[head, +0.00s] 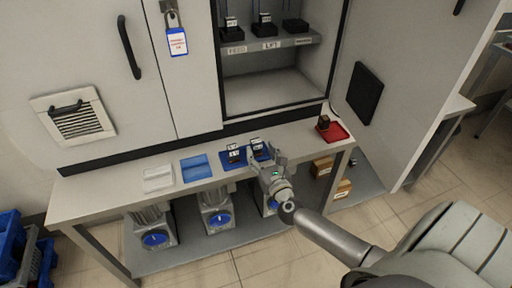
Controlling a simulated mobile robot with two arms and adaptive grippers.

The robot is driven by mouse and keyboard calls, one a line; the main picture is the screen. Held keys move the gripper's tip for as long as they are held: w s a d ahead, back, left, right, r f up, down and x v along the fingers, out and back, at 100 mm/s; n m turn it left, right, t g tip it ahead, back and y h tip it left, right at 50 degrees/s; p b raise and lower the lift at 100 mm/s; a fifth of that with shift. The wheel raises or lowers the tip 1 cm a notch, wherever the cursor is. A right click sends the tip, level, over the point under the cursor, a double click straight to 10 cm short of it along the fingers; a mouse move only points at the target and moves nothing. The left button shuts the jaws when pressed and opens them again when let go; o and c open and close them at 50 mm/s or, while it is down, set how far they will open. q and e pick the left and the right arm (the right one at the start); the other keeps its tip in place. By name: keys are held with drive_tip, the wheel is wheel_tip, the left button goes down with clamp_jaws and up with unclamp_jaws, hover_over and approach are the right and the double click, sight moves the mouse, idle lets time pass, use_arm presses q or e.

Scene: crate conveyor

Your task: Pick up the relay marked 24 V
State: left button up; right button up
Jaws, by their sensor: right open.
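Two small dark relays with white labels, a left relay (235,154) and a right relay (257,148), stand on a blue mat (222,167) on the bench. The print on their labels is too small to read, so I cannot tell which is marked 24 V. Another dark relay (323,122) sits on a red tray (335,133) at the bench's right end. My right gripper (267,160) is open at the front edge of the bench, just in front of the right relay. It covers part of the mat. My left gripper is not in view.
A blue tray (196,168) and a white tray (158,179) lie on the left of the bench (100,194). Above, a cabinet shelf (270,45) holds several dark sockets. Motor-like units with blue caps (218,219) stand below the bench.

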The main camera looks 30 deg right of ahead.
sight(258, 145)
drive_tip(key=shift+w+d+r, duration=0.15)
drive_tip(key=shift+w+r, duration=0.05)
drive_tip(key=shift+w, duration=0.35)
drive_tip(key=shift+x, duration=2.1)
drive_tip(key=shift+c, duration=0.2)
drive_tip(key=c, duration=1.1)
drive_tip(key=shift+r, duration=0.15)
